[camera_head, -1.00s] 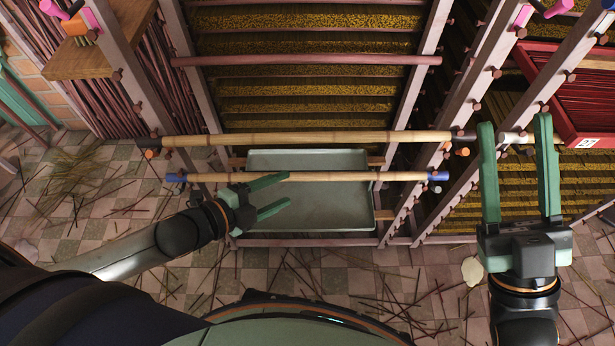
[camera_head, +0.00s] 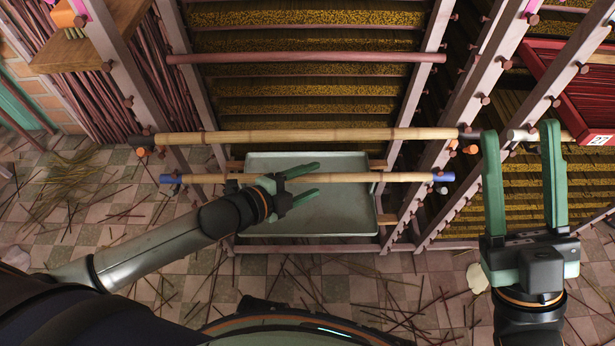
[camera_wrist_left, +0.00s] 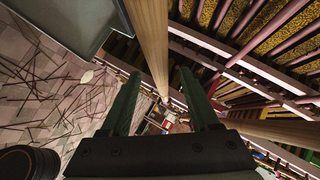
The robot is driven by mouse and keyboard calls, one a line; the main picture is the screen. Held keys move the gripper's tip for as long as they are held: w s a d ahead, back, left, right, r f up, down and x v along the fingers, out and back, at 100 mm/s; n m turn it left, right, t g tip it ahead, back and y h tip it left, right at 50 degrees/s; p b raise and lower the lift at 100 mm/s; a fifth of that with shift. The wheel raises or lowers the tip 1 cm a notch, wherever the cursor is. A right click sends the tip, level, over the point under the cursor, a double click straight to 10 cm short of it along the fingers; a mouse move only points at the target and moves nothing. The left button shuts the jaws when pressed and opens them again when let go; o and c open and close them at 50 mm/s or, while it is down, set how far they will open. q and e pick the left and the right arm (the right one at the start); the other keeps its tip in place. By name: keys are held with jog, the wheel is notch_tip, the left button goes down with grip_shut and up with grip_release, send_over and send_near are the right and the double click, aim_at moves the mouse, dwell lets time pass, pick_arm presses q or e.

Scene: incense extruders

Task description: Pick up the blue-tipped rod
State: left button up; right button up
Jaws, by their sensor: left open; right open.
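The blue-tipped rod (camera_head: 372,177) is a long bamboo pole with a blue cap at each end. It lies level across the front of the rack, above the grey tray (camera_head: 342,226). My left gripper (camera_head: 317,180) is open at the middle of the rod, its fingers pointing right, roughly along it. The gripper hides part of the rod. In the left wrist view, a bamboo rod (camera_wrist_left: 150,40) runs between the open fingers (camera_wrist_left: 160,80) in the picture; whether they touch it is unclear. My right gripper (camera_head: 520,130) is open and empty, right of the rod.
Wooden uprights (camera_head: 410,110) with pegs flank the rack. A red crate (camera_head: 570,85) stands at the right. Loose sticks litter the tiled floor (camera_head: 250,275).

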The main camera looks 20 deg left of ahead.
pick_arm(q)
grip_shut()
dwell(0.4)
dwell(0.9)
